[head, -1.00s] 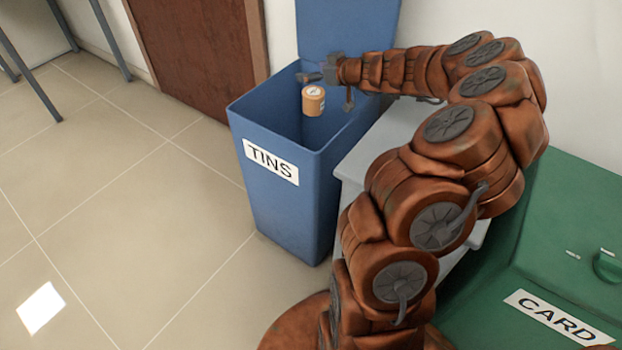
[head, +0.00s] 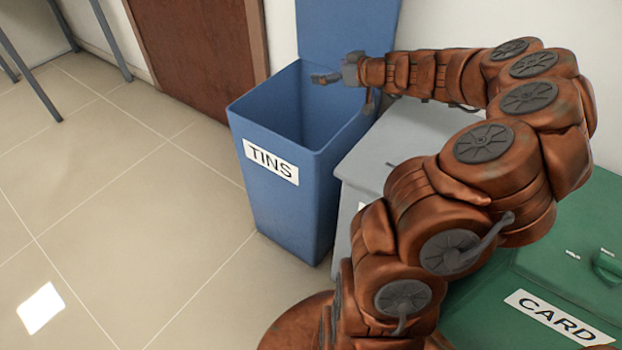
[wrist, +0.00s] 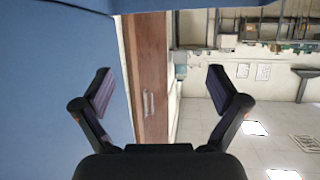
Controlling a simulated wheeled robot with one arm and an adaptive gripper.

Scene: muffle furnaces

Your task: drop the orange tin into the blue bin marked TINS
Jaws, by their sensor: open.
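The blue bin marked TINS (head: 285,200) stands on the floor with its lid (head: 345,28) raised against the wall. My gripper (head: 335,78) is open and empty above the right rear part of the bin's mouth, close to the raised lid. In the wrist view its two fingers (wrist: 160,92) are spread wide with nothing between them. The orange tin is not visible in either view now. The bin's front wall hides its floor.
A grey bin (head: 375,155) stands right beside the blue one, partly behind my arm. A green bin marked CARD (head: 560,290) is at the lower right. A brown door (head: 200,55) is behind.

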